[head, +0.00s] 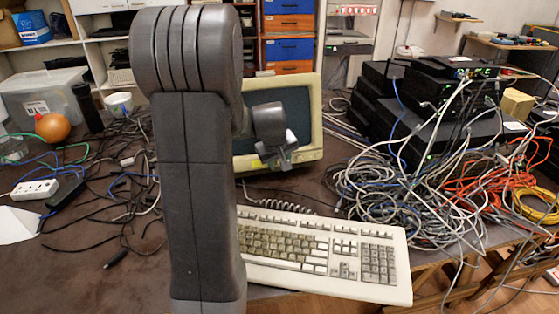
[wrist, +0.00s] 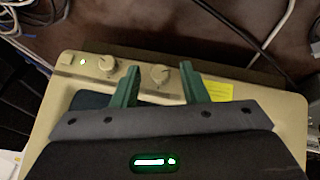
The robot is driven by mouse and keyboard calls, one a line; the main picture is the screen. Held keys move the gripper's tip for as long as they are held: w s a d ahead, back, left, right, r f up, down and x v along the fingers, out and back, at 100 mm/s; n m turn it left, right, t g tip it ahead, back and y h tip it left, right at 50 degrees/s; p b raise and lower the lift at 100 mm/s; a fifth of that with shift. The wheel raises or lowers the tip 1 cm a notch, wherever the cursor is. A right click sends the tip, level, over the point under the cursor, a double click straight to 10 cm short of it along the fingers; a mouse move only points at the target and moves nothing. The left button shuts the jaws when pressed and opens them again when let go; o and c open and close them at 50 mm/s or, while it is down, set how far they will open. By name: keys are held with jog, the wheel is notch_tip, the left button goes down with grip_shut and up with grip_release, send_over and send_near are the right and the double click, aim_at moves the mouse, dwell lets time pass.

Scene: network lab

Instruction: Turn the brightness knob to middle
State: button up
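The beige monitor (head: 308,158) stands behind the keyboard, partly hidden by my arm. In the wrist view its front panel (wrist: 265,105) carries two round cream knobs: one at the left (wrist: 107,63) and one nearer the middle (wrist: 160,74). No label can be read, so I cannot tell which is the brightness knob. My gripper (wrist: 160,67) is open, its two green fingers apart, with the middle knob showing between the tips. I see no clear contact. In the head view my gripper (head: 279,160) is in front of the monitor's lower part; the knobs are hidden there.
A square button (wrist: 65,58) and a lit green lamp (wrist: 83,62) sit left of the knobs. A yellow note (wrist: 219,91) is right of the fingers. The keyboard (head: 325,252) lies in front. Tangled cables (head: 400,195) crowd the right side.

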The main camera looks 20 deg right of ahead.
grip_shut()
jog(key=shift+d+r+p, duration=0.1)
jog(key=shift+r+p, duration=0.05)
jog(key=shift+p, duration=0.35)
